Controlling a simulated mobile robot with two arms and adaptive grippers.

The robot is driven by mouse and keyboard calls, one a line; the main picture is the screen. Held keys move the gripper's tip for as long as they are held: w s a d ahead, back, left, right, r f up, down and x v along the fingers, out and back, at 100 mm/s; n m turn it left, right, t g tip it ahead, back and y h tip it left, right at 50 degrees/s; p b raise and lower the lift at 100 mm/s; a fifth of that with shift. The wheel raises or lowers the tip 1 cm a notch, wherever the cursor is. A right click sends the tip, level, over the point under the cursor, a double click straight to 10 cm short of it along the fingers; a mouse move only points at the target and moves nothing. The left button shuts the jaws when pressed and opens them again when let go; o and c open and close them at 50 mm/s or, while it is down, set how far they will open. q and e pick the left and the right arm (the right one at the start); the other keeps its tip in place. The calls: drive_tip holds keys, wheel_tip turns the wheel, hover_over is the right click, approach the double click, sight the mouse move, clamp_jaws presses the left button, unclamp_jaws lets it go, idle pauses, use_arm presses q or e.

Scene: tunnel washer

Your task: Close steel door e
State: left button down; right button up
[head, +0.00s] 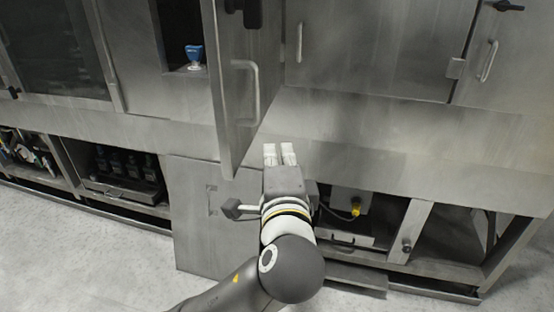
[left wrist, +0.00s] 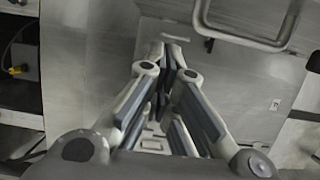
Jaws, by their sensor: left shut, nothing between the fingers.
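A steel door (head: 230,120) stands swung open at the top centre of the head view, seen nearly edge-on. It has a bar handle (head: 257,90) on its right-hand face. A bar handle also shows at the top of the left wrist view (left wrist: 245,38). My left gripper (head: 280,150) is just right of the door's lower edge, fingers pointing towards the machine. In the left wrist view its fingertips (left wrist: 174,48) are together and empty, below and left of the handle. I cannot tell whether it touches the door. My right gripper is not in view.
Left of the open door is a dark opening with a blue-topped fitting (head: 195,55). Two shut steel doors (head: 375,50) (head: 510,60) stand to the right. Below, a flat panel (head: 195,245) and open bays with equipment line the base. The pale floor (head: 70,260) is clear at left.

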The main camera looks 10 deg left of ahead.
use_arm(q)
drive_tip(key=w+a+p, duration=0.2)
drive_tip(key=w+a, duration=0.3)
drive_tip(key=shift+w+a, duration=0.15)
drive_tip(key=shift+a, duration=0.25)
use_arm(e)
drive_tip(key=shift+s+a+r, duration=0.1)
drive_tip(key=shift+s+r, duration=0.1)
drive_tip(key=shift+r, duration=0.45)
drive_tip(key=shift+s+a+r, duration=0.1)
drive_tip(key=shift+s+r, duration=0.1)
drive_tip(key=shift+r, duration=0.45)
